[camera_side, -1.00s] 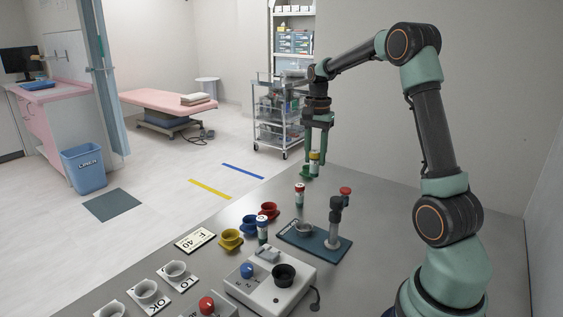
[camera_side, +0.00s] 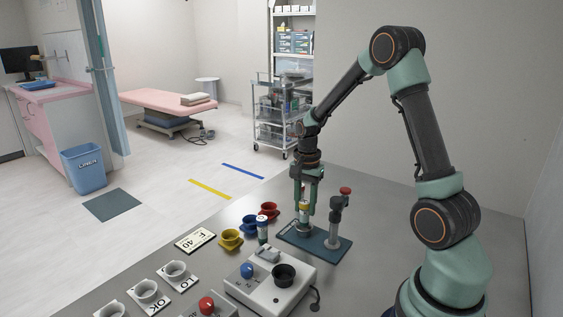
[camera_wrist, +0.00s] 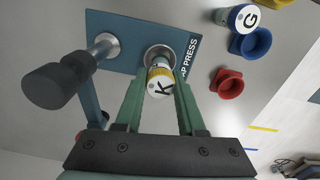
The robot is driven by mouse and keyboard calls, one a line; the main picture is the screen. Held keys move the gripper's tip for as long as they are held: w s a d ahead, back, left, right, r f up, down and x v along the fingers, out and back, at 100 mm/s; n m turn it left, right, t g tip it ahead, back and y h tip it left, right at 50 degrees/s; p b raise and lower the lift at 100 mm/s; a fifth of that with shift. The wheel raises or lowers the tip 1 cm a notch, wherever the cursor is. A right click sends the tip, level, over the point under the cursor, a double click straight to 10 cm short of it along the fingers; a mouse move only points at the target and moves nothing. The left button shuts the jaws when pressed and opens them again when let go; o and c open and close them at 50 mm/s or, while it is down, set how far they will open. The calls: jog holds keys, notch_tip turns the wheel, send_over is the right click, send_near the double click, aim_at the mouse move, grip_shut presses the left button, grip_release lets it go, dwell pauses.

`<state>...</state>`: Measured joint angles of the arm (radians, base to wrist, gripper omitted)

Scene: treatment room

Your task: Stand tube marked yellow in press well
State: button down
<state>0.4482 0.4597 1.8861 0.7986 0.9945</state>
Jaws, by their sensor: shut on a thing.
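My gripper (camera_side: 306,207) is shut on the tube marked yellow (camera_side: 304,211), which is upright between its fingers. In the wrist view the tube (camera_wrist: 160,84) shows a white top lettered K and a yellow band, with my green fingers (camera_wrist: 159,97) on both sides. The press (camera_side: 332,244) has a dark blue base, a post and a lever with a red knob. Its round metal well (camera_wrist: 154,50) lies at the tube's lower end. I cannot tell whether the tube's bottom is inside the well or just above it.
The press post and dark head (camera_wrist: 57,86) stand close beside my gripper. A blue-banded tube (camera_side: 262,229), a yellow cup (camera_side: 230,240), a blue cup (camera_side: 250,221) and a red cup (camera_side: 268,209) stand to the left. A control box (camera_side: 270,283) is in front.

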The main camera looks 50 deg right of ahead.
aim_at(305, 203)
jog(key=shift+f, duration=0.8)
jog(key=shift+f, duration=0.5)
dwell(0.9)
jog(key=c, duration=0.8)
grip_release()
jog(key=shift+r, duration=5.45)
